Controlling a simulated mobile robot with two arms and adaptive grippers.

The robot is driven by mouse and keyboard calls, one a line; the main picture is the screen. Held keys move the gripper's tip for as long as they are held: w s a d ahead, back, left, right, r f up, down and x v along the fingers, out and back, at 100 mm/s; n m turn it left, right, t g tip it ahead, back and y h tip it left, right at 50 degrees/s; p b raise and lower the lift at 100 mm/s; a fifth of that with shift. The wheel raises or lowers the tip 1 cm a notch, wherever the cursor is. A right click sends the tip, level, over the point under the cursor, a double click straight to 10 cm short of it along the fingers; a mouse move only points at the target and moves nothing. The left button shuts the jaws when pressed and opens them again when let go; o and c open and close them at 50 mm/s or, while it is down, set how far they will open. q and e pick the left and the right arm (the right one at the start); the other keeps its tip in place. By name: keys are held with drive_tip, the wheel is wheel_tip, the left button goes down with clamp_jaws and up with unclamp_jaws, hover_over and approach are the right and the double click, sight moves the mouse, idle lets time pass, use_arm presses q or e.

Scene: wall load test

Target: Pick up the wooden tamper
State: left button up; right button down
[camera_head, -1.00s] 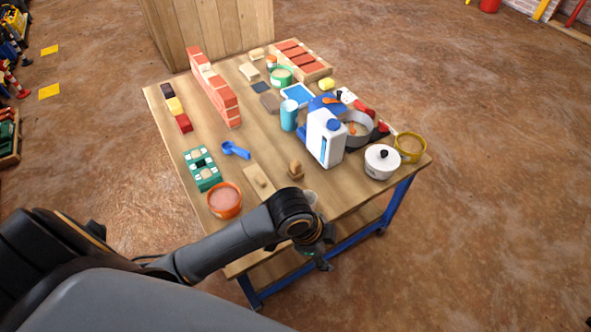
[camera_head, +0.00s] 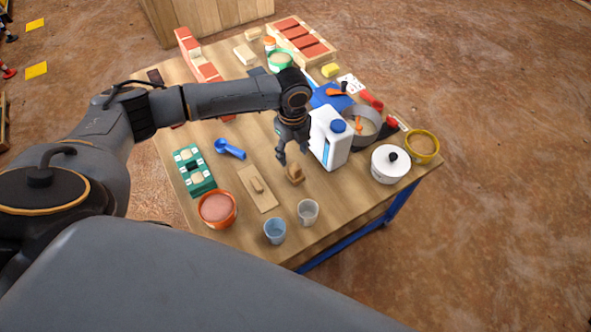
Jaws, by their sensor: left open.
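The wooden tamper (camera_head: 294,175) is a small brown block with a raised top. It stands on the wooden table (camera_head: 335,195), left of the white jug and right of the flat wooden float. My left gripper (camera_head: 293,157) points down with its fingers apart, just above and behind the tamper in the picture. Nothing shows between the fingers. I cannot tell whether a fingertip touches the tamper. My right gripper is not in view.
A white jug (camera_head: 330,138) stands close on the right. A wooden float (camera_head: 258,188), an orange bowl (camera_head: 217,209), a blue cup (camera_head: 275,231) and a clear cup (camera_head: 307,212) stand nearby. A white pot (camera_head: 390,164) is further right. The table's front right is clear.

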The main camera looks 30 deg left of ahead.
sight(296, 168)
use_arm(q)
wheel_tip(296, 168, down, 3)
drive_tip(key=shift+w+a+f, duration=0.1)
drive_tip(key=shift+f, duration=0.1)
drive_tip(key=shift+w+f, duration=0.1)
drive_tip(key=shift+f, duration=0.75)
drive_tip(key=f, duration=0.3)
drive_tip(key=shift+w+d+f, duration=0.15)
drive_tip(key=shift+d+f, duration=0.2)
drive_tip(key=shift+d, duration=0.05)
drive_tip(key=shift+f, duration=0.35)
drive_tip(key=shift+c, duration=0.2)
clamp_jaws()
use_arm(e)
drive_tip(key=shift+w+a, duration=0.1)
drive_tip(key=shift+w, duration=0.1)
